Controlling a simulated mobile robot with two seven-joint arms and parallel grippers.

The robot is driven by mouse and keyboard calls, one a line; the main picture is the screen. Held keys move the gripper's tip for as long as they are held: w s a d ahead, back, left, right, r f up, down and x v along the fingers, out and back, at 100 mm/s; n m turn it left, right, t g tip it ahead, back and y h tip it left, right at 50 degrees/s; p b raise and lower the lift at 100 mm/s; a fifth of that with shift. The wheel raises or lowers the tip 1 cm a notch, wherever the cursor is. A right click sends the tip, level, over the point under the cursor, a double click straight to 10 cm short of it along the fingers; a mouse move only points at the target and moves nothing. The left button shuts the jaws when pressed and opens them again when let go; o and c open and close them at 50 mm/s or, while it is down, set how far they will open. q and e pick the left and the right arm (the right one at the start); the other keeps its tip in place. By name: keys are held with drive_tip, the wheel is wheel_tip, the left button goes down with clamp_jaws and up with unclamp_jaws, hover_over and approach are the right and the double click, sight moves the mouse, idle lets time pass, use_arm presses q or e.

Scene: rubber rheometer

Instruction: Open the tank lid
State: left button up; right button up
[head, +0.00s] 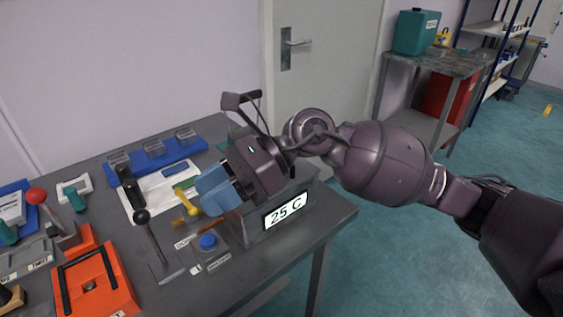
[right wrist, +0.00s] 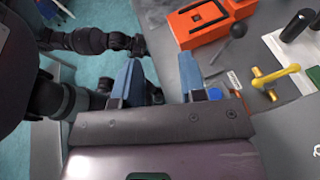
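The tank (head: 290,222) is a grey box at the table's right end, with a "25 C" display on its front. My right gripper (head: 213,188) hangs over the tank, its blue fingers pointing left. It hides most of the tank's top, so I cannot make out the lid or its state. In the right wrist view the two blue fingers (right wrist: 160,80) stand apart with nothing between them. I see no contact with a lid.
Beside the tank are a yellow handle (head: 187,203), a blue button (head: 208,241) and a black-knobbed lever (head: 143,217). An orange box (head: 113,287) stands front left. A blue rack (head: 170,152) lies at the back. The tabletop (head: 325,212) is bare at the right corner.

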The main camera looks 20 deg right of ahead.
drive_tip(key=w+d+r+n+t+h, duration=0.2)
drive_tip(key=w+d+h, duration=0.3)
drive_tip(key=d+h, duration=0.25)
drive_tip(key=w+d+r+n+t+h, duration=0.2)
drive_tip(key=w+d+h, duration=0.2)
drive_tip(key=d+h, duration=0.3)
drive_tip(key=shift+y, duration=0.65)
drive_tip(key=f, duration=0.3)
drive_tip(key=w+f, duration=0.1)
drive_tip(key=f, duration=0.3)
drive_tip(key=w+f+b, duration=0.1)
drive_tip(key=f, duration=0.2)
drive_tip(key=shift+w+a+f, duration=0.1)
drive_tip(key=shift+w+f, duration=0.05)
drive_tip(key=shift+f, duration=0.25)
clamp_jaws()
